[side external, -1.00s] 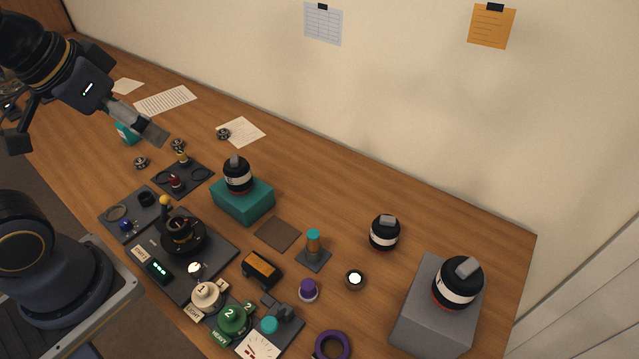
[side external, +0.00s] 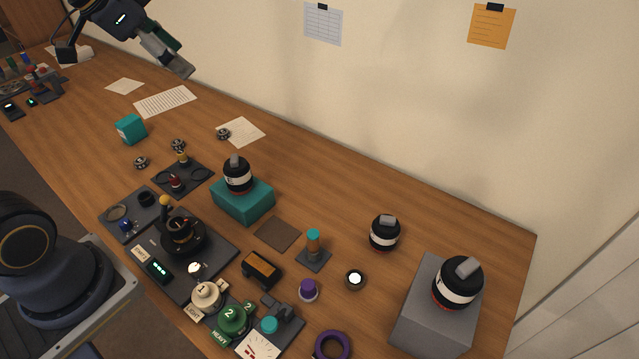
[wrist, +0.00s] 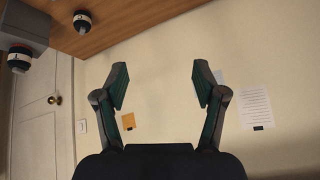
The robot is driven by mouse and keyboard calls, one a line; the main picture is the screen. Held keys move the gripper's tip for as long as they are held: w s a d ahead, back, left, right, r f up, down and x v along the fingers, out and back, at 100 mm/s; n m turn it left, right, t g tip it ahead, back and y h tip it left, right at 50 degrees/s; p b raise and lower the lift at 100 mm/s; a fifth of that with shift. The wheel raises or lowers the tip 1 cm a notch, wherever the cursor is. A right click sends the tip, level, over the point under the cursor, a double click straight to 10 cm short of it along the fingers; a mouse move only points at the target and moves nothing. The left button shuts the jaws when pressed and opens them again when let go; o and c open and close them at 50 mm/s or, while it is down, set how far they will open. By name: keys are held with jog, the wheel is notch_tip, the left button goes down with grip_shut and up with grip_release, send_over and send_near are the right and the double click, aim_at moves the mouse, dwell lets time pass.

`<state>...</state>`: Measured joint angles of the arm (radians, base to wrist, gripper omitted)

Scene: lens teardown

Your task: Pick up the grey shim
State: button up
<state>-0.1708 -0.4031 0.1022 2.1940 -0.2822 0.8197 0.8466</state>
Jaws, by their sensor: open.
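No part is plainly marked as the grey shim. Small grey pieces sit on top of three black-and-white lens barrels: one piece (side external: 235,161) on the barrel on the teal block, one (side external: 387,220) on the barrel standing on the table, one (side external: 468,267) on the barrel on the grey block. I cannot tell which, if any, is the shim. My gripper (side external: 182,66) is high at the upper left in the side view, well away from all three barrels. In the wrist view my gripper (wrist: 161,84) is open and empty, with only wall between its fingers.
The teal block (side external: 243,204) and tall grey block (side external: 420,325) are raised obstacles. A dark station (side external: 215,258) with a joystick, knobs and dials crowds the front. A small teal box (side external: 130,129) stands at left. The wall (side external: 400,110) runs behind the table.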

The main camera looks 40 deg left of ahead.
jog(key=w+a+f+n, duration=0.1)
jog(key=w+a+f, duration=0.15)
jog(key=a, duration=0.35)
jog(key=w+a+f, duration=0.1)
jog(key=w+a, duration=0.2)
jog(key=a, duration=0.2)
jog(key=n+g+y, duration=0.2)
jog(key=n+g, duration=0.2)
jog(key=n, duration=0.2)
send_over(140, 160)
jog(key=s, duration=0.2)
jog(key=s+x, duration=0.2)
jog(key=x, duration=0.7)
jog(key=s+d+f+x, duration=0.1)
jog(key=s+x, duration=0.1)
jog(key=x, duration=0.8)
jog(key=s+d+x, duration=0.1)
jog(key=s+x, duration=0.1)
jog(key=x, duration=0.7)
jog(key=shift+s+f, duration=0.2)
jog(key=shift+f, duration=0.45)
jog(key=shift+t, duration=0.3)
jog(key=shift+d+x, duration=0.2)
jog(key=shift+x, duration=2.85)
jog(key=shift+c, duration=0.4)
jog(key=c, duration=1.2)
